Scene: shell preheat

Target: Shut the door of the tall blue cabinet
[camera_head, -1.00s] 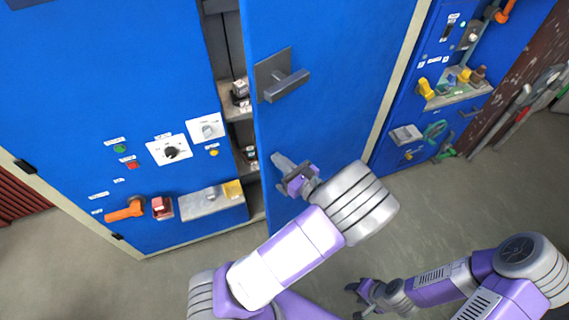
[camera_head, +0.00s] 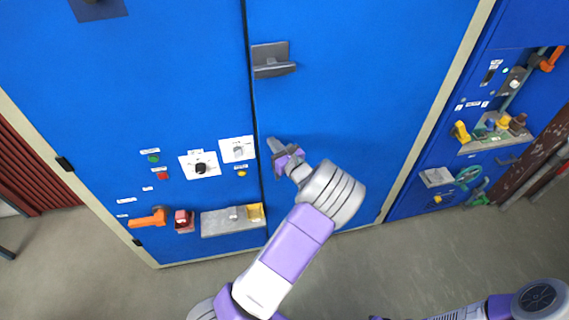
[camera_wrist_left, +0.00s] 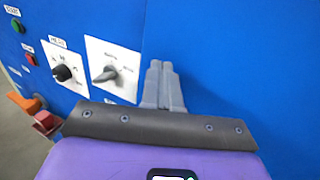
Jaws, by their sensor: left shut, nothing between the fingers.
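The tall blue cabinet fills the head view. Its right door (camera_head: 355,95) lies about flush with the left panel (camera_head: 130,90), with only a thin dark seam between them. A grey handle (camera_head: 272,60) sits near the door's left edge. My left gripper (camera_head: 273,145) is shut and empty, its fingertips at the door face below the handle, close to the seam. In the left wrist view the shut fingers (camera_wrist_left: 162,85) point at the blue surface; contact itself cannot be made out. My right arm shows only in part at the bottom right, and its gripper is not clearly visible.
The left panel carries dials (camera_head: 200,166), buttons, an orange handle (camera_head: 148,218) and a grey ledge (camera_head: 232,221). Another blue panel with a shelf (camera_head: 492,140) of small parts stands right. Grey floor (camera_head: 400,260) is clear in front.

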